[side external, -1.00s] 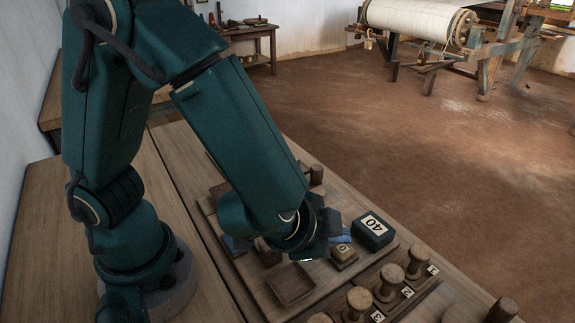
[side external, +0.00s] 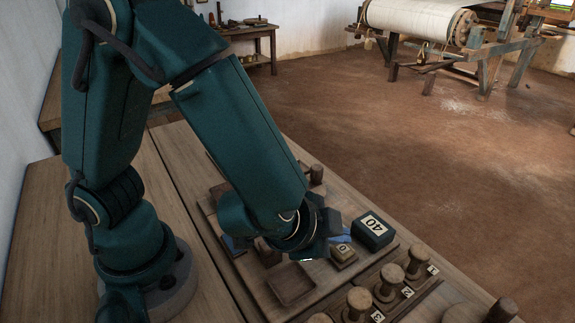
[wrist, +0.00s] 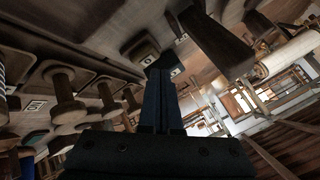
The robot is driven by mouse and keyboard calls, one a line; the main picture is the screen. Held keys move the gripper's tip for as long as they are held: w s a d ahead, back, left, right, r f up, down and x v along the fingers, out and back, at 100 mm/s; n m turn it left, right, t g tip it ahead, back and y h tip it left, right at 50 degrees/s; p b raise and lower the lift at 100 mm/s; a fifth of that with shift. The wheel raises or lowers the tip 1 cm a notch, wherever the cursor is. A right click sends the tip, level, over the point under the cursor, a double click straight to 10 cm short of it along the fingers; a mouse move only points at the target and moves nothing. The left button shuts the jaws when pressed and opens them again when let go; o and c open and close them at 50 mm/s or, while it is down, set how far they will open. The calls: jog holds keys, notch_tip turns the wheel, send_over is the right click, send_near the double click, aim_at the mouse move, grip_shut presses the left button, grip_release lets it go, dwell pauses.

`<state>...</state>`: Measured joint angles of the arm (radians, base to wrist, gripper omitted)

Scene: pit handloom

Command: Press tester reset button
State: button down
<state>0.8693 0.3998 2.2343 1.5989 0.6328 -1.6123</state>
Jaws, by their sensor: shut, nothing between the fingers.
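No part is clearly marked as the tester reset button. A small wooden block with a pale marked top (side external: 343,253) sits on the wooden board, beside a dark teal box marked 40 (side external: 373,232). My gripper shows in the wrist view (wrist: 163,72) as two dark fingers pressed together with nothing between them. Their tips appear close to a small wooden piece with a pale face (wrist: 141,48); I cannot tell whether they touch it. In the side view my wrist is low over the board, left of the teal box, and hides most of the fingers.
An empty square wooden tray (side external: 291,284) lies in front of my wrist. Wooden spools (side external: 388,282) stand in a numbered rack along the right side. A short wooden peg (side external: 316,174) stands behind my wrist. A loom (side external: 470,30) is far off across the floor.

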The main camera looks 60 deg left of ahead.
aim_at(336, 251)
jog(key=shift+f, duration=0.1)
dwell(0.6)
jog(key=shift+f, duration=0.35)
jog(key=shift+f, duration=0.55)
dwell(0.7)
jog(key=shift+r, duration=1)
jog(key=shift+r, duration=2.5)
